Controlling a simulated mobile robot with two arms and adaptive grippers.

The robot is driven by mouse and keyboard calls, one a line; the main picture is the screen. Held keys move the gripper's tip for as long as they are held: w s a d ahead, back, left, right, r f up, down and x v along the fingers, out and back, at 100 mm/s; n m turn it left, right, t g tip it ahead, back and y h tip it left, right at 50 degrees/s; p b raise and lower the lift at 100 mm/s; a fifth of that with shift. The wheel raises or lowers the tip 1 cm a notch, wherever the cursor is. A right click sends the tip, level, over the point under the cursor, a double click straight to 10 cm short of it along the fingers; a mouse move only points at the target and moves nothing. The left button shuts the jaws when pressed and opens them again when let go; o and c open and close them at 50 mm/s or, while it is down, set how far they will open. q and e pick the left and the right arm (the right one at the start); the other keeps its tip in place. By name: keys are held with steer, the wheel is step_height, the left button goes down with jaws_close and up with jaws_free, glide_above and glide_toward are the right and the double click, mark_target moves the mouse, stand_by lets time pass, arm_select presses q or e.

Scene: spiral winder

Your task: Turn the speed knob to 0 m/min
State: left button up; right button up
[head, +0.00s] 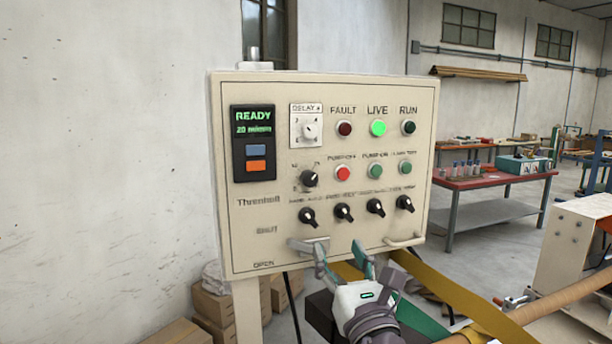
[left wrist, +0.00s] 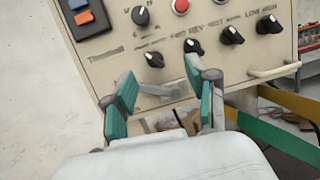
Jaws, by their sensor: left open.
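The control panel (head: 250,225) is a cream box with a lit display (head: 253,142) reading READY and about 20 m/min. A black knob with a white pointer and small scale numbers (head: 309,178) sits below the delay dial, probably the speed knob; its labels are too small to read surely. It also shows at the top of the left wrist view (left wrist: 140,15). My left gripper (head: 339,258) is open and empty, in front of the panel's lower edge, below the bottom knob row. Its teal-padded fingers (left wrist: 160,88) straddle no knob. My right gripper is not in view.
A row of black knobs (head: 343,212) lies below the red and green buttons (head: 375,171). A handle (head: 404,240) sticks out at lower right. Yellow and green bands (head: 440,290) run beside my arm. Boxes (head: 214,305) stand behind; a red bench (head: 490,182) is farther right.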

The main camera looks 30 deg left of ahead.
mark_target(311, 181)
arm_select(q)
steer(key=w+a+r+p, duration=0.2)
steer(key=r, duration=0.1)
steer(key=w+a+r+y+p, duration=0.1)
steer(key=w+a+r+p, duration=0.1)
steer(key=a+r, duration=0.1)
steer(key=w+a+r+y+p, duration=0.1)
steer(key=w+a+r+p, duration=0.1)
steer(key=a+r, duration=0.1)
steer(key=shift+w+a, duration=0.25)
steer(key=shift+w, duration=0.15)
steer(key=shift+w+a+r+p, duration=0.1)
steer(key=shift+w+a+p, duration=0.25)
steer(key=shift+w+a, duration=0.05)
steer(key=shift+c, duration=0.5)
jaws_close()
